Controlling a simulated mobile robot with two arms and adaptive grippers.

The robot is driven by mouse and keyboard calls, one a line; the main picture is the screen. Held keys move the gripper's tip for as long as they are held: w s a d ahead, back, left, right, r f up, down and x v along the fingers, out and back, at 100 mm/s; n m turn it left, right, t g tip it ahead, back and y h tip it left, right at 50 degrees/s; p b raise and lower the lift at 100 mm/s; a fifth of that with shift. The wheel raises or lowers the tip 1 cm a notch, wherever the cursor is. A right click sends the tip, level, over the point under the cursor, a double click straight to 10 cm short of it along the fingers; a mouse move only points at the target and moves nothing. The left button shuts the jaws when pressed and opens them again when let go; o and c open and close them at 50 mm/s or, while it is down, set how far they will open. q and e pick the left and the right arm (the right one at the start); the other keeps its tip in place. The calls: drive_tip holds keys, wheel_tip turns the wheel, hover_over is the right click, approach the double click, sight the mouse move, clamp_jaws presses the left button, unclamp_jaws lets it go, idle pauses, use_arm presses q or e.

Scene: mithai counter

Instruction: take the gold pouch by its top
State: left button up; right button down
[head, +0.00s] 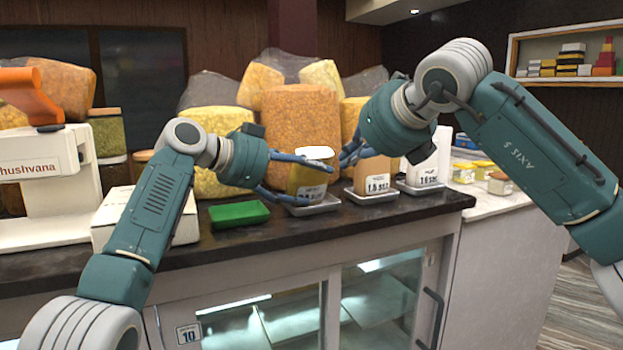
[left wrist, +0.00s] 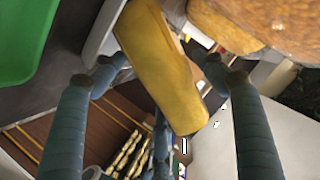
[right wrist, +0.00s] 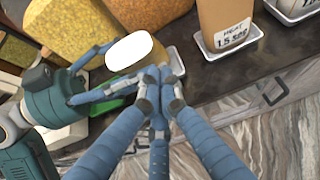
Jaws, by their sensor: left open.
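The gold pouch (head: 310,178) stands on a small white dish (head: 328,204) at the counter's front edge. A plain white oval (head: 313,152) covers its top in the head view and also shows in the right wrist view (right wrist: 128,50). My left gripper (head: 318,182) is open, with fingers on either side of the pouch. The left wrist view shows the pouch (left wrist: 165,62) between the spread fingers; whether they touch it I cannot tell. My right gripper (head: 347,155) is to the right of the pouch. Its fingertips meet with nothing visible between them (right wrist: 158,75).
Two pouches on dishes, an orange one (head: 372,178) and a pale one (head: 422,170), stand to the right. A green tray (head: 238,214) lies to the left, beside a white box (head: 110,215). Large snack bags (head: 300,120) crowd the back.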

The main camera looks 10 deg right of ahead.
use_arm(q)
drive_tip(key=shift+x, duration=0.85)
drive_tip(key=shift+c, duration=0.5)
drive_tip(key=c, duration=0.9)
use_arm(e)
drive_tip(key=shift+a+r, duration=0.1)
drive_tip(key=shift+r, duration=0.55)
drive_tip(key=v, duration=1.2)
